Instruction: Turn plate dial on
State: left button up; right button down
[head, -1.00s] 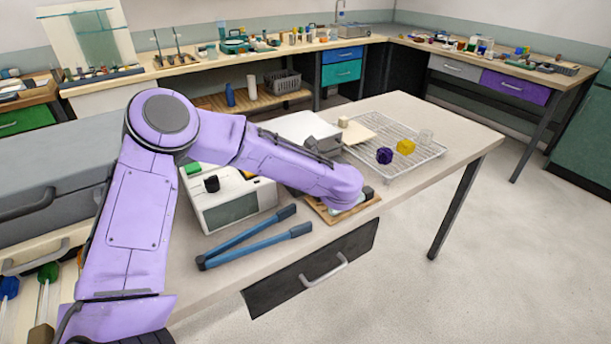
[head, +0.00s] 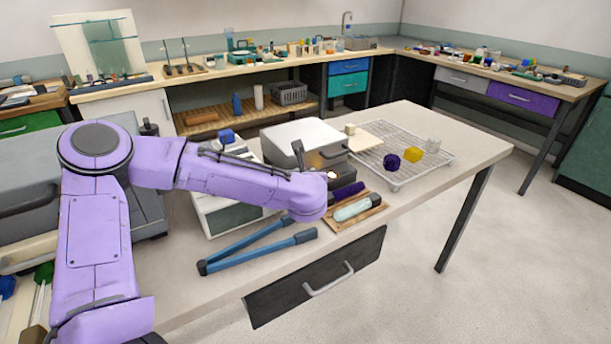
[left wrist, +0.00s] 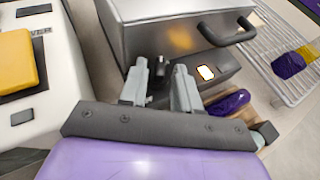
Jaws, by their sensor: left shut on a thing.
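The grey metal unit with a white top (head: 302,133) stands on the bench, with a bar handle at its front. A warm glow shows on its front. On its lower panel an indicator (left wrist: 206,73) is lit bright orange-white; it also shows in the head view (head: 332,174). A small dark dial (left wrist: 160,72) is between my left gripper's fingertips (left wrist: 165,75), in front of that panel; the fingers partly hide it, so its angle cannot be told. My left gripper is shut on it. In the head view my purple wrist hides the gripper. My right gripper is not seen.
A wooden tray (head: 376,210) holds a purple piece (head: 347,192) and a pale rod (head: 353,208). Blue-handled tongs (head: 258,248) lie near the front edge. A white device (left wrist: 38,90) with a yellow pad stands left. A wire rack (head: 400,175) holds coloured pieces at the right.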

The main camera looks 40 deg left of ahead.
pick_arm(q)
jog(key=o, duration=0.7)
jog(key=shift+w+a, duration=0.1)
jog(key=shift+w, duration=0.05)
jog(key=b+v, duration=0.1)
jog(key=v, duration=0.9)
jog(key=shift+s, duration=0.2)
jog(key=shift+r, duration=0.1)
